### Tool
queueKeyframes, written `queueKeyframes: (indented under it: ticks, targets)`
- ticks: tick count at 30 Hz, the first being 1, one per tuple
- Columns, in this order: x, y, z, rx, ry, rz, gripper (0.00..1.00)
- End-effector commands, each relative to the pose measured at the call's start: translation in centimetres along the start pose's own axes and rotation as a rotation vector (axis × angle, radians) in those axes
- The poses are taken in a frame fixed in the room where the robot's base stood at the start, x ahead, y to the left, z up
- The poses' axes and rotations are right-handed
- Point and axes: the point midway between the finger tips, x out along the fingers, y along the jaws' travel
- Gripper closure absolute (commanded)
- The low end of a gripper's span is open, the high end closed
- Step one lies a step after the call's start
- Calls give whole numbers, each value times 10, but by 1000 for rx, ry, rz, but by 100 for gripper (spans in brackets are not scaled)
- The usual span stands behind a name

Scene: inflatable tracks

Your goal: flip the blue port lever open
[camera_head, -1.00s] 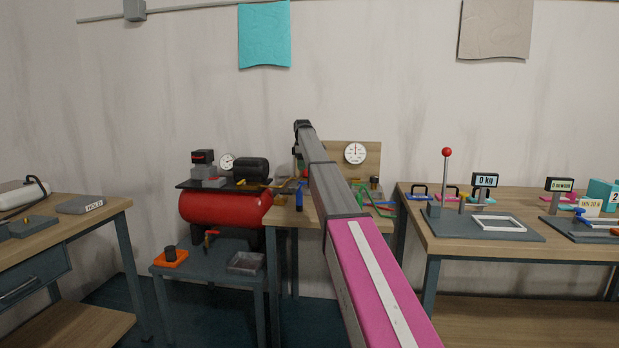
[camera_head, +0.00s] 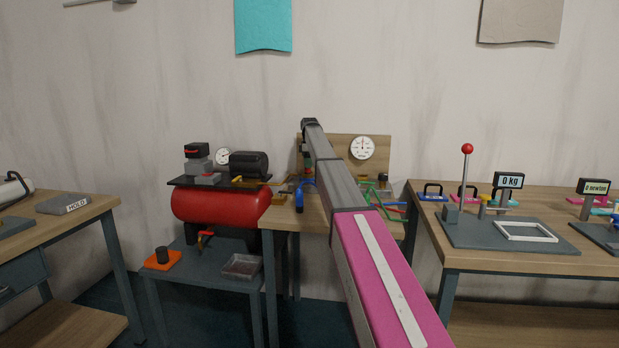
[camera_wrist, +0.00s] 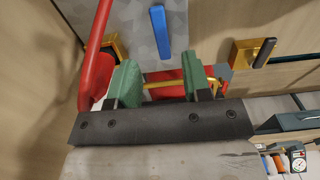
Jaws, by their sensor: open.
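A straight blue bar, which looks like the blue port lever (camera_wrist: 160,33), lies over a grey speckled surface at the top of the wrist view. My gripper (camera_wrist: 161,82) has two green pads set apart, with a gap between them. The blue bar is beyond the pads, roughly in line with the gap and apart from them. Red and yellow parts show behind the gap. My arm hides much of that bench, and my fingertips are not clear there.
A red curved tube (camera_wrist: 97,45) is close to the left pad. A brass fitting with a dark handle (camera_wrist: 250,54) is at right. In the head view, a red tank (camera_head: 220,204) stands left of the bench and a round gauge (camera_head: 362,148) behind it.

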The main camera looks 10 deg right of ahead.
Motion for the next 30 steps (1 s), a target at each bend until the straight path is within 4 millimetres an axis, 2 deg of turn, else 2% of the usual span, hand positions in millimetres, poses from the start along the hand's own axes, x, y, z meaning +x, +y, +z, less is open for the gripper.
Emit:
queueKeyframes:
  ticks: [6, 10, 14, 21, 23, 25, 26, 30]
  targets:
    - [40, -1, 0, 0, 0, -1, 55]
    - [58, 0, 0, 0, 0, 0, 55]
    - [66, 0, 0, 0, 0, 0, 55]
    - [67, 0, 0, 0, 0, 1, 55]
    - [67, 0, 0, 0, 0, 1, 72]
    - [67, 0, 0, 0, 0, 1, 94]
    - [67, 0, 0, 0, 0, 1, 100]
    - [67, 0, 0, 0, 0, 1, 100]
